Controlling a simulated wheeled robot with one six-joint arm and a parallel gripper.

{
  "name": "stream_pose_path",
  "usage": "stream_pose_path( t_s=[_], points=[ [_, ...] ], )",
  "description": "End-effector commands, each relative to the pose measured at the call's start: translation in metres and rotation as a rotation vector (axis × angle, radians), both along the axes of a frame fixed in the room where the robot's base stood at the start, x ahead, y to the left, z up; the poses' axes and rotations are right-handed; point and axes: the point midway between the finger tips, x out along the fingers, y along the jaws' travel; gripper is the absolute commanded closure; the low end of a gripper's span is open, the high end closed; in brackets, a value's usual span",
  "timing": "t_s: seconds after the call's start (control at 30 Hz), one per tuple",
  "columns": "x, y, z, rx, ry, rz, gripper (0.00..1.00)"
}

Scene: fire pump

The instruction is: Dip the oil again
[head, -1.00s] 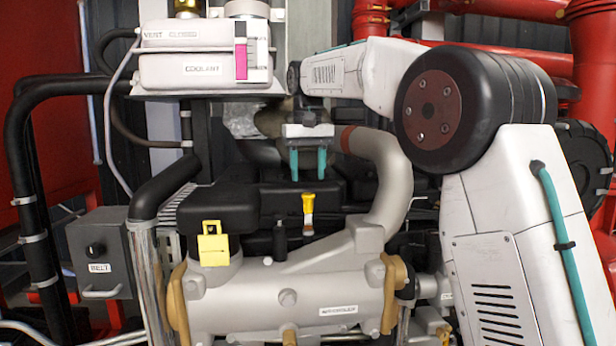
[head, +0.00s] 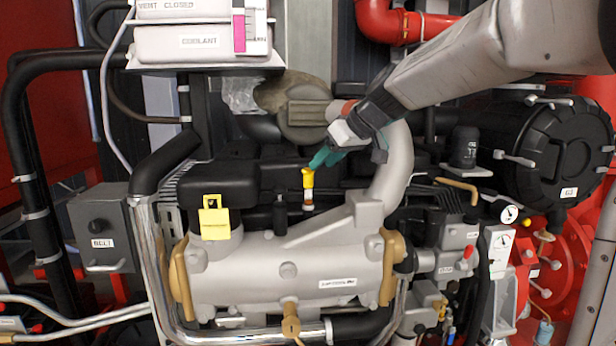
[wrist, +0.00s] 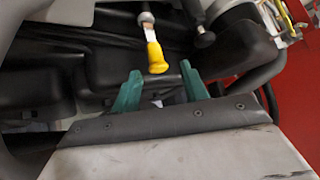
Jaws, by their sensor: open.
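The dipstick (head: 308,177) has a yellow handle and stands upright in its tube on the engine (head: 270,270), in front of the black cover. In the wrist view its yellow handle (wrist: 155,57) lies just beyond the gap between my fingertips. My gripper (head: 322,158) has teal fingers, is open and empty, and comes in from the upper right with its tips close to the handle. In the wrist view the two teal fingers (wrist: 159,77) stand apart on either side of the handle's line. Whether they touch it cannot be told.
A yellow tagged cap (head: 214,222) sits on the engine to the left. A grey pipe (head: 397,165) curves close behind my gripper.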

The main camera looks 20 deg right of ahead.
Motion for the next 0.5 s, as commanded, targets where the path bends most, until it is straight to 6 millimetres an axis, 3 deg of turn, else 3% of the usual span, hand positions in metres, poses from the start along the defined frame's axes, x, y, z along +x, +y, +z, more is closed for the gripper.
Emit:
stream_pose_path(
  t_s=[0.17, 0.5],
  points=[
    [0.009, -0.001, 0.001, -0.057, -0.072, 0.049, 0.56],
    [0.038, 0.018, -0.034, -0.061, -0.07, 0.055, 0.56]
  ],
)
